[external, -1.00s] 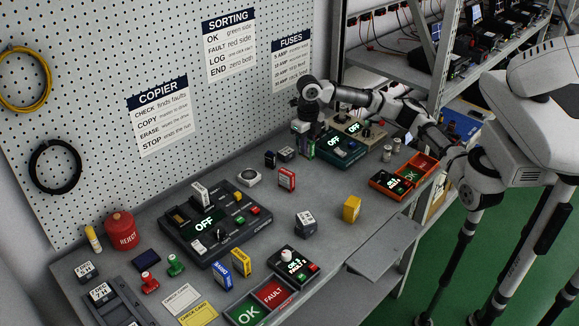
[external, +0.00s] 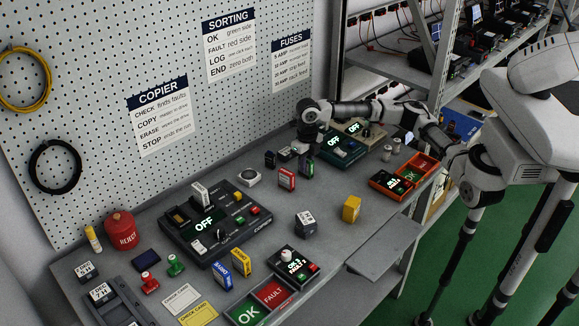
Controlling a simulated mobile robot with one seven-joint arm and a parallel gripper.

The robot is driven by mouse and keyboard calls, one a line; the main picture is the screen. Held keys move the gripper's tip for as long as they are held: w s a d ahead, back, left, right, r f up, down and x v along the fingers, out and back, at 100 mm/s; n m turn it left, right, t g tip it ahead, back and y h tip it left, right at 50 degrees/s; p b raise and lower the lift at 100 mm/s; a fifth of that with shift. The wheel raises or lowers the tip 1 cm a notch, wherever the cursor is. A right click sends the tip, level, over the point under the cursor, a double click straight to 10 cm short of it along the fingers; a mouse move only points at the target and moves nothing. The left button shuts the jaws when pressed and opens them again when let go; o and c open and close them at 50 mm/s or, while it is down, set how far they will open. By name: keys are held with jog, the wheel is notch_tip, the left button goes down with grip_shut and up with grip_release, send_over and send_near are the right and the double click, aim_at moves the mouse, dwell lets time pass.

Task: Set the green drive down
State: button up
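The green drive (external: 306,164), a small dark upright block with a green label, is at the back of the bench, left of the dark green device whose display reads OFF (external: 341,153). It looks to be at or very near the bench top; I cannot tell whether it touches. My gripper (external: 303,149) points down right at the drive's top. The fingers are small and partly hidden, so I cannot tell whether they still hold the drive.
Small dark blocks (external: 270,159) stand just left of the drive, and a red drive (external: 287,179) stands in front. A copier (external: 215,222) lies further left. A yellow block (external: 351,209) and a grey block (external: 305,224) stand nearer the front. Bare bench lies between them.

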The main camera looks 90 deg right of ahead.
jog(key=o, duration=0.4)
jog(key=shift+r, duration=0.1)
notch_tip(320, 180, up, 12)
jog(key=shift+r+b, duration=0.1)
jog(key=shift+b, duration=0.5)
